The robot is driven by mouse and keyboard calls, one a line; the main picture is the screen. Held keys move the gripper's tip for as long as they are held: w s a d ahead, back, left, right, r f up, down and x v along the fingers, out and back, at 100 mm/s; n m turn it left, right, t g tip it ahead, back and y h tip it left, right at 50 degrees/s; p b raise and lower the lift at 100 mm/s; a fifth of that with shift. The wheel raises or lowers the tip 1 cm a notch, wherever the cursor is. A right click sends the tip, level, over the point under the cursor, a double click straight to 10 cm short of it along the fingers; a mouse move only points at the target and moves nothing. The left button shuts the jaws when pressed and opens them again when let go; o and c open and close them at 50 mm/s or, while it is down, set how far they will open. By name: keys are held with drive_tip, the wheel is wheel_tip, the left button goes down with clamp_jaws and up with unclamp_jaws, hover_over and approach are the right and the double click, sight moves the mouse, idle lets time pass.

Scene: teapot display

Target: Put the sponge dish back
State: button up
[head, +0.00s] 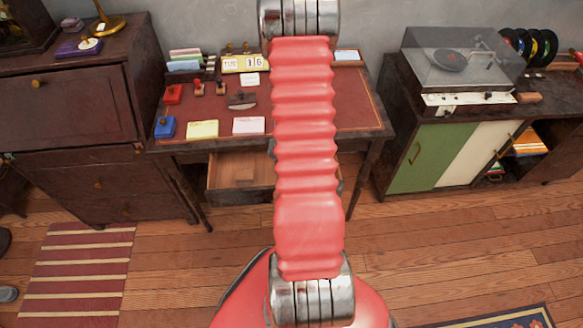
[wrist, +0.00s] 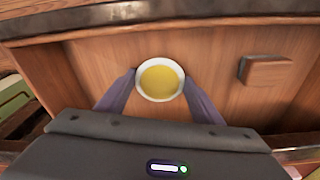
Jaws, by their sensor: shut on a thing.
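The sponge dish (wrist: 161,96) is a small round white dish with a yellow sponge filling it, seen from above in the wrist view. My gripper (wrist: 160,78) is shut on it, with one purple finger on each side of the rim. Behind the dish is the wooden floor of the desk's open drawer (head: 225,178). I cannot tell whether the dish touches that floor or hangs above it. In the head view my red arm hides the gripper and the dish.
A small wooden block (wrist: 268,71) lies in the drawer, right of the dish. The desk (head: 220,113) carries a calendar, stamps and note pads. A dark dresser (head: 70,125) stands left, and a cabinet (head: 425,155) with a record player (head: 455,60) right.

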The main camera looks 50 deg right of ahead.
drive_tip(key=shift+f, duration=0.1)
drive_tip(key=o, duration=1.3)
drive_tip(key=shift+s+a+r, duration=0.1)
drive_tip(key=shift+a+r, duration=0.1)
drive_tip(key=shift+r, duration=1.8)
drive_tip(key=shift+s+a+r, duration=0.15)
drive_tip(key=shift+a+r, duration=0.05)
drive_tip(key=shift+r, duration=1.85)
drive_tip(key=shift+s+a+r, duration=0.1)
drive_tip(key=shift+a+r, duration=0.1)
drive_tip(key=shift+r, duration=1.8)
